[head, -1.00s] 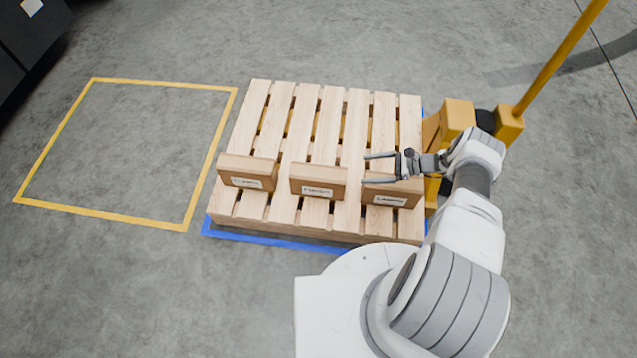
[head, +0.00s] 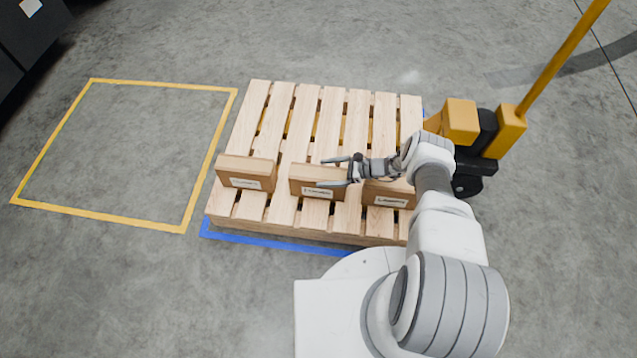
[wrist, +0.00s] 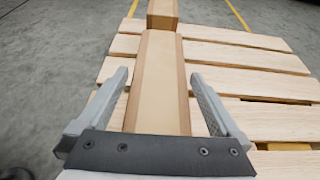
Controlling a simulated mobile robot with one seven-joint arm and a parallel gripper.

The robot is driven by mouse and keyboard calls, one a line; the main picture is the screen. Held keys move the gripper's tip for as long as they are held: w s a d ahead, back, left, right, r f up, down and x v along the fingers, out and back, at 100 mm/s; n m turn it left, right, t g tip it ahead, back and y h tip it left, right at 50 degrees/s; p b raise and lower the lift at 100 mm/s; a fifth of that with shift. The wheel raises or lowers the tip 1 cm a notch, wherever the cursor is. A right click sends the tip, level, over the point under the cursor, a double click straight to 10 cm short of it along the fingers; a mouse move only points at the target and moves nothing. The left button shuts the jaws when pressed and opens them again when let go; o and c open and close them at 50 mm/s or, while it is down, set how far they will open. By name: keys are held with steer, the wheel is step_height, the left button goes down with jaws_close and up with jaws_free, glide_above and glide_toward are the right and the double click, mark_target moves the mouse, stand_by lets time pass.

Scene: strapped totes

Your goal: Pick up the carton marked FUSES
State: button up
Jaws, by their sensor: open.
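Three brown cartons stand in a row on a wooden pallet: a left carton (head: 246,173), a middle carton (head: 312,190) and a right carton (head: 388,200). Each has a white label on its front, too small to read, so I cannot tell which says FUSES. My gripper (head: 323,172) is open and points left over the middle carton, partly covering its top in the head view. In the wrist view, the middle carton (wrist: 157,85) lies lengthwise between my open fingers (wrist: 158,75), and the left carton (wrist: 162,14) stands beyond it. Whether the fingers touch the carton is unclear.
The pallet (head: 330,115) has bare slats behind the cartons. A yellow pallet jack (head: 510,130) stands at its right. A yellow-outlined floor square (head: 93,80) at the left is empty. A blue line (head: 270,242) runs along the pallet's front.

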steer(key=shift+w+a+f, duration=0.15)
steer(key=shift+a+f, duration=0.2)
steer(key=shift+a, duration=0.3)
steer(key=c, duration=1.6)
steer(key=shift+r, duration=0.15)
